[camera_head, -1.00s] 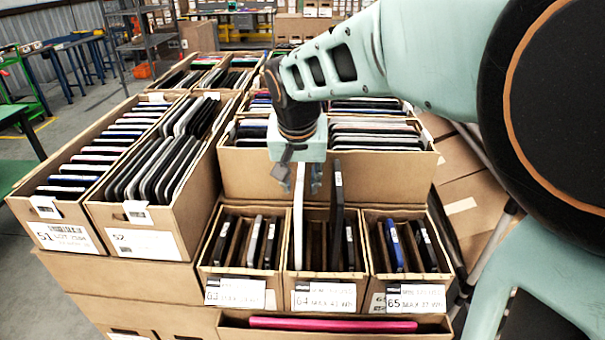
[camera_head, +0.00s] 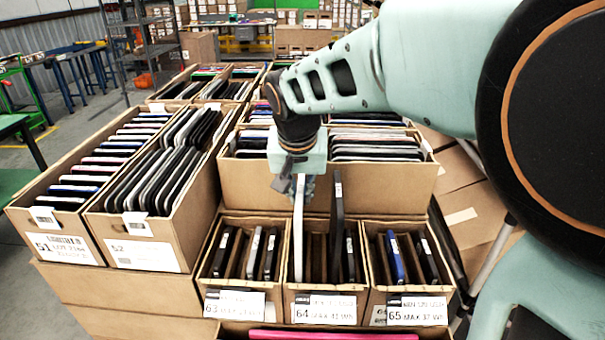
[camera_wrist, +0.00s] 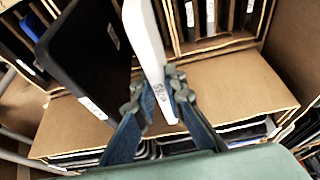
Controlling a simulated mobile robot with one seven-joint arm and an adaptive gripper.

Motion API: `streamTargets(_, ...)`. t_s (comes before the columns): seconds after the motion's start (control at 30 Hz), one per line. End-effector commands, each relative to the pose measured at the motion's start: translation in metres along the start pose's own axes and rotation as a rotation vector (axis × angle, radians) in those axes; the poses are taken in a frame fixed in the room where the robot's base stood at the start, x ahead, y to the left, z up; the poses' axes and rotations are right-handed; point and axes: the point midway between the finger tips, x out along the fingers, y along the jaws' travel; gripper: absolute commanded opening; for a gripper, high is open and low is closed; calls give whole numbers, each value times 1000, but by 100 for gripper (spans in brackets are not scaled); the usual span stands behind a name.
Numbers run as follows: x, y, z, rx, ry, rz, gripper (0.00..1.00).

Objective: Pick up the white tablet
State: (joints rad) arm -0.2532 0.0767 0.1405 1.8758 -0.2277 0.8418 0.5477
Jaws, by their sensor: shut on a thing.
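The white tablet (camera_head: 298,232) stands on edge, nearly upright, in the carton labelled 64 (camera_head: 289,285), in its left part. Its top end rises well above the carton rim. My gripper (camera_head: 297,184) comes down from above and is shut on the tablet's top end. In the wrist view, the fingers (camera_wrist: 160,84) press on both faces of the white tablet (camera_wrist: 146,38) near its labelled end. The tablet's lower part is hidden inside the carton.
A tall dark tablet (camera_head: 337,225) stands close to the right in the same carton. Cartons 63 (camera_head: 205,283) and 65 (camera_head: 445,287) flank it. A larger carton (camera_head: 400,178) of tablets stands behind. A pink item (camera_head: 330,335) lies in front.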

Motion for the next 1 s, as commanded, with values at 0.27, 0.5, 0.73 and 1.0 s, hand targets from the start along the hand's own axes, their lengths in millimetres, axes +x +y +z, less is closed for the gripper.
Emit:
streamTargets(0.27,-37,-1,-17,1,8,-3,0)
streamTargets(0.5,-79,0,-34,0,6,-2,0)
streamTargets(0.73,-97,0,-41,1,3,-1,0)
streamTargets(1.0,-98,0,-41,0,3,-1,0)
